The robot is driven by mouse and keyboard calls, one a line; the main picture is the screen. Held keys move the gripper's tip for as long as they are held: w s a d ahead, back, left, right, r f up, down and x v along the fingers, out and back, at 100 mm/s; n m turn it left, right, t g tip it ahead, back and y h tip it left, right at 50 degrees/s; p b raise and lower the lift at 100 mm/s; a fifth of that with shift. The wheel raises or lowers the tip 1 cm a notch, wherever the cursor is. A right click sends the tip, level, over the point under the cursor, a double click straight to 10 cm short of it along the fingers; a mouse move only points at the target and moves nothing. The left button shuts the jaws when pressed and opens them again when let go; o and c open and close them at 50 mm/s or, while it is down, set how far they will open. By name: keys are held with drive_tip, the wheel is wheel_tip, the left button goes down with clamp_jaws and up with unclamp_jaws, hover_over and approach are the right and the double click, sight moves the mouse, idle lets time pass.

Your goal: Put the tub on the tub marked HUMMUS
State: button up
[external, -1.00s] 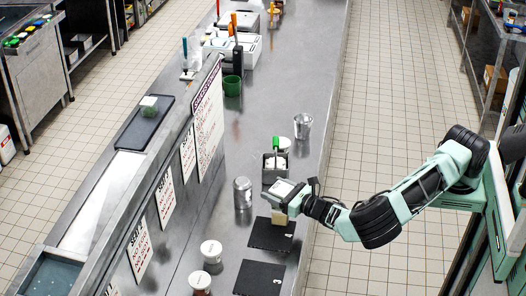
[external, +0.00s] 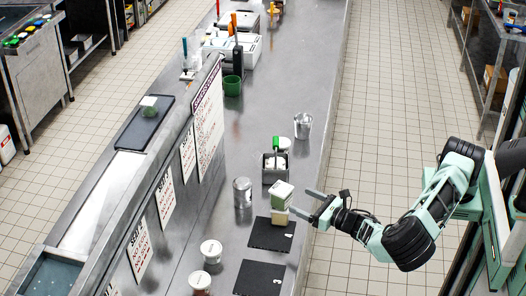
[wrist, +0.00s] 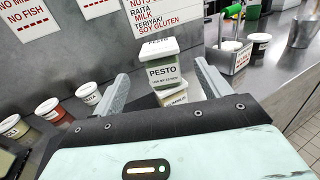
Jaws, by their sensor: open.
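A square tub labelled PESTO (wrist: 164,73), white-lidded with green contents, sits upright on top of another tub (wrist: 176,98). The lower tub's label is mostly hidden, so I cannot read its name. In the external view the PESTO tub (external: 282,190) rests on the paler lower tub (external: 280,216), which stands at the edge of a black mat (external: 266,236). My gripper (external: 301,202) is open and empty, just right of the stack in the external view. In the wrist view its fingers stand apart, one on each side of the stack, not touching it.
A metal caddy (external: 269,174) with a green-handled item stands behind the stack. A metal canister (external: 242,193) is to its left. Round white-lidded tubs (external: 211,250) stand nearer the sign rail. A second black mat (external: 259,279) lies in front. The aisle is clear.

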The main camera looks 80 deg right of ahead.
drive_tip(key=s+a+f+m+g+y, duration=0.1)
drive_tip(key=s+a+f+m+g, duration=0.3)
drive_tip(key=s+f+m+g, duration=0.5)
drive_tip(key=s+a+r+m+g+y, duration=0.3)
drive_tip(key=s+a+m+g+y, duration=0.1)
drive_tip(key=a+m, duration=0.4)
drive_tip(key=s+a+r+m+g+y, duration=0.35)
drive_tip(key=s+a+r, duration=0.45)
drive_tip(key=r, duration=0.4)
drive_tip(key=s+d+r+m+h, duration=0.1)
drive_tip(key=s+d+r+m, duration=0.2)
drive_tip(key=s+r, duration=0.3)
wheel_tip(320, 180, up, 3)
drive_tip(key=shift+d+f, duration=0.1)
drive_tip(key=shift+d, duration=0.45)
